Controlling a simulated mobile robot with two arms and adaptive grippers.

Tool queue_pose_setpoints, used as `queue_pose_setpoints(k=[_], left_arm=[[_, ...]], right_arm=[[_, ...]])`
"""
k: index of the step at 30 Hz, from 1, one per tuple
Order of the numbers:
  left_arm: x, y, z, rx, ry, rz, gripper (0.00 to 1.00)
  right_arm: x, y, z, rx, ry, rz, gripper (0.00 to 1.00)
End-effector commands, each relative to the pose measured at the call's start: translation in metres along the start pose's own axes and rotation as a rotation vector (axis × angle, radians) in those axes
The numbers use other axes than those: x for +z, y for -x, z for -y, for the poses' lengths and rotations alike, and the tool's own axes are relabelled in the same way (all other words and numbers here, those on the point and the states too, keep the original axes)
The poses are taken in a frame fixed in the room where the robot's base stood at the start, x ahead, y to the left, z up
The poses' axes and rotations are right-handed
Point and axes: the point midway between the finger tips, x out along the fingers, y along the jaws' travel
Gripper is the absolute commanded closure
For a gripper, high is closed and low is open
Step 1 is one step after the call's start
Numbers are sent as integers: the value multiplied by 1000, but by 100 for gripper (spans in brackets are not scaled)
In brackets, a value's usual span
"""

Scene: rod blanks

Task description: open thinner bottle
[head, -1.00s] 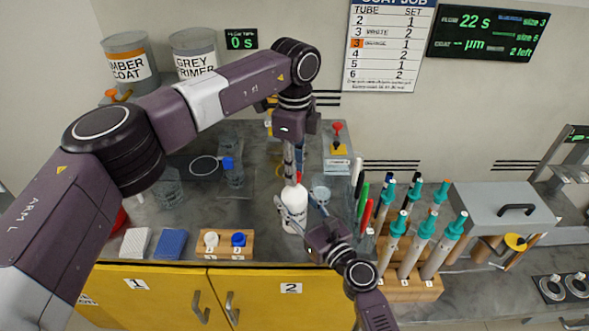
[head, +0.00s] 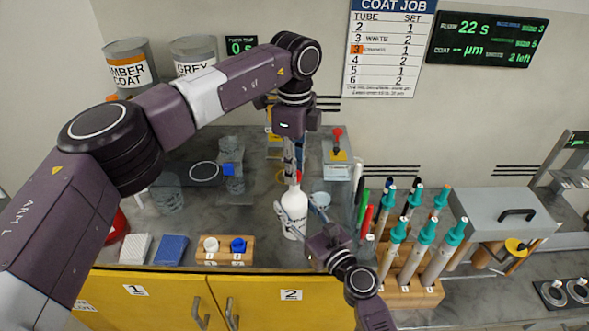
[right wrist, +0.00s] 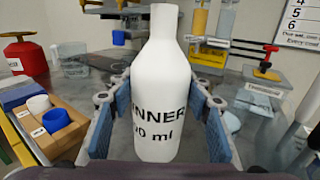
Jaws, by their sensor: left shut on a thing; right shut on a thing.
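The white thinner bottle (head: 294,216) stands upright near the front of the bench. My right gripper (head: 297,211) is shut around the bottle's body, with blue-padded fingers on both sides.
A wooden block (head: 224,252) with a white and a blue cap sits left of the bottle. A rack (head: 408,294) of teal-topped rods and several markers stand close on the right. Clear glass jars (head: 168,194) stand at the back left.

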Motion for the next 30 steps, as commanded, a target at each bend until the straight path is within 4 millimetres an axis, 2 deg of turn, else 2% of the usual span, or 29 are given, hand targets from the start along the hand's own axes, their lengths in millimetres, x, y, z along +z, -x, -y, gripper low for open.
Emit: queue_pose_setpoints(k=[6, 15, 22, 23, 27, 30], left_arm=[[0, 5, 0, -1, 0, 0, 100], [0, 38, 0, 0, -1, 1, 100], [0, 40, 0, 1, -1, 0, 100], [0, 40, 0, 1, -1, 0, 100], [0, 40, 0, 1, 0, 0, 100], [0, 40, 0, 1, 0, 0, 100]], right_arm=[[-1, 0, 0, 1, -1, -1, 100], [-1, 0, 0, 0, -1, -1, 100], [-1, 0, 0, 0, -1, -1, 100], [-1, 0, 0, 0, -1, -1, 52], [0, 0, 0, 0, 0, -1, 36], [0, 0, 0, 0, 0, -1, 35]])
